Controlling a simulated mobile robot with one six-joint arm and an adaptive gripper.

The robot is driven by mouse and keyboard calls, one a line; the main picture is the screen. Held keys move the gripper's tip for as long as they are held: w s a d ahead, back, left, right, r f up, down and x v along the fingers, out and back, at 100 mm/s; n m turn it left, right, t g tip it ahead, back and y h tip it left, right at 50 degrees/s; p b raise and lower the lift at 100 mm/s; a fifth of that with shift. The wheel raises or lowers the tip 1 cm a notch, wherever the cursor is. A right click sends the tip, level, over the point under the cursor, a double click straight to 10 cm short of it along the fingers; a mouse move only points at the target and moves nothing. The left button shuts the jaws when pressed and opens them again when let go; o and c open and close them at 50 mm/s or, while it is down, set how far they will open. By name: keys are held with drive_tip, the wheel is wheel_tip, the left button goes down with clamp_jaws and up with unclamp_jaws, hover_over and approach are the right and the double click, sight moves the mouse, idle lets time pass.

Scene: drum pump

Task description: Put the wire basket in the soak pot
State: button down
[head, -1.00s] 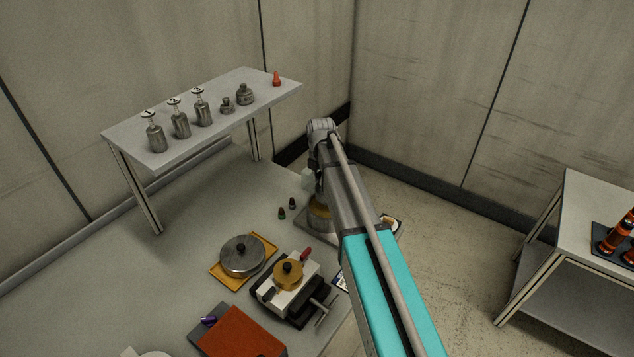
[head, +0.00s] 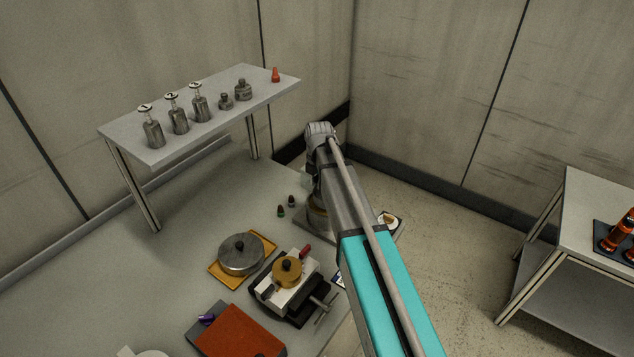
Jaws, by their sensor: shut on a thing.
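My arm reaches from the lower right to the bench's far corner and bends down there. My gripper (head: 316,192) shows only in part beside the arm link, and its fingertips are mostly hidden. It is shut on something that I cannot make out. I cannot make out the wire basket. I cannot tell for sure which vessel is the soak pot. A steel lidded pot (head: 240,258) stands on an orange tray (head: 222,281), left of the arm.
A vice-like fixture (head: 284,289) holding a brass piece stands near the bench edge. Two small dark bottles (head: 281,211) stand left of the gripper. A raised shelf (head: 150,135) holds several metal containers. A red-brown block (head: 240,334) lies in front. The bench's left side (head: 90,290) is clear.

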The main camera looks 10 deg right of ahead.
sight(316, 194)
drive_tip(key=shift+f+b, duration=0.8)
drive_tip(key=shift+f, duration=0.25)
drive_tip(key=shift+f+b, duration=2.6)
idle(2.8)
drive_tip(key=c, duration=0.5)
unclamp_jaws()
drive_tip(key=c, duration=0.4)
drive_tip(key=shift+r, duration=0.1)
